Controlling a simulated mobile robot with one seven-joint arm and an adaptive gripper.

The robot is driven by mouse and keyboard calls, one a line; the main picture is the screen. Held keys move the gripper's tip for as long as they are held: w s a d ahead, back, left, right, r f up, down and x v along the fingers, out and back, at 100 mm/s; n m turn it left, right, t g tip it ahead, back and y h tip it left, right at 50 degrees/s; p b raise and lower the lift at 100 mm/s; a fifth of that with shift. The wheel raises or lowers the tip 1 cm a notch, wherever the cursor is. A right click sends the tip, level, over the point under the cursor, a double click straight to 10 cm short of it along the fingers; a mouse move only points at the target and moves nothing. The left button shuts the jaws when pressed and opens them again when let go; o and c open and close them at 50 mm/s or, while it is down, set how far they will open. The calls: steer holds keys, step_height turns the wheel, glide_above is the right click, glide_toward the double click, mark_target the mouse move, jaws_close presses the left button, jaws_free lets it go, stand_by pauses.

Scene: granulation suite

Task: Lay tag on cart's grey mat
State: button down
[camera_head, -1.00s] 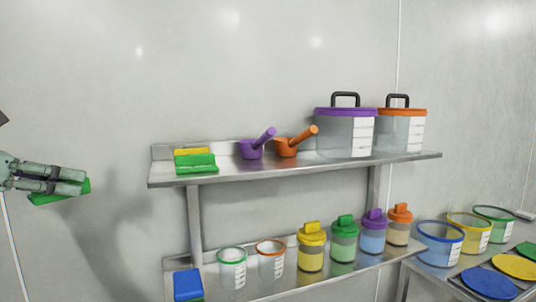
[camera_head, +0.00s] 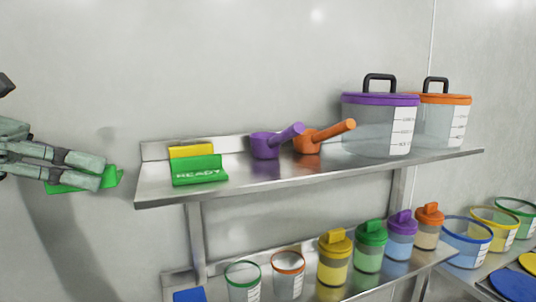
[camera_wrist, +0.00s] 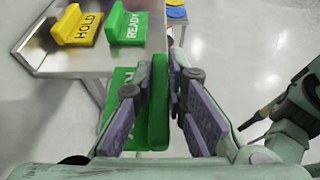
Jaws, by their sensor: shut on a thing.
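My gripper (camera_head: 104,172) is shut on a green tag (camera_head: 62,187) at the left of the head view, off the left end of the upper shelf. In the wrist view the green tag (camera_wrist: 157,108) stands between the purple-padded fingers, and its wide face partly shows to the left. Another green tag (camera_head: 198,170), marked READY, lies on the upper shelf's left end. A yellow tag (camera_head: 190,150) sits behind it; in the wrist view it reads HOLD (camera_wrist: 78,27). No cart and no grey mat are visible.
The steel upper shelf (camera_head: 230,184) also holds a purple scoop (camera_head: 265,146), an orange scoop (camera_head: 308,144) and two lidded tubs. The lower shelf holds several cups and lidded jars. A blue object (camera_head: 189,295) is at its left end. Bare floor (camera_wrist: 230,55) shows in the wrist view.

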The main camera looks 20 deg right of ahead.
steer(key=b, duration=0.1)
glide_toward(270, 178)
steer(key=d, duration=0.2)
steer(key=d+r, duration=0.1)
steer(key=d, duration=0.1)
steer(key=shift+d+r, duration=0.1)
steer(key=shift+d, duration=0.4)
steer(key=d+b, duration=0.1)
steer(key=d, duration=0.2)
steer(key=shift+d, duration=0.15)
steer(key=shift+d+f+b, duration=0.55)
steer(key=shift+f+b, duration=0.3)
steer(key=shift+b, duration=0.25)
steer(key=shift+w+a+r, duration=0.1)
steer(key=shift+a+r, duration=0.05)
steer(key=shift+f, duration=0.2)
steer(key=c, duration=1.6)
jaws_free()
steer(key=shift+r, duration=0.1)
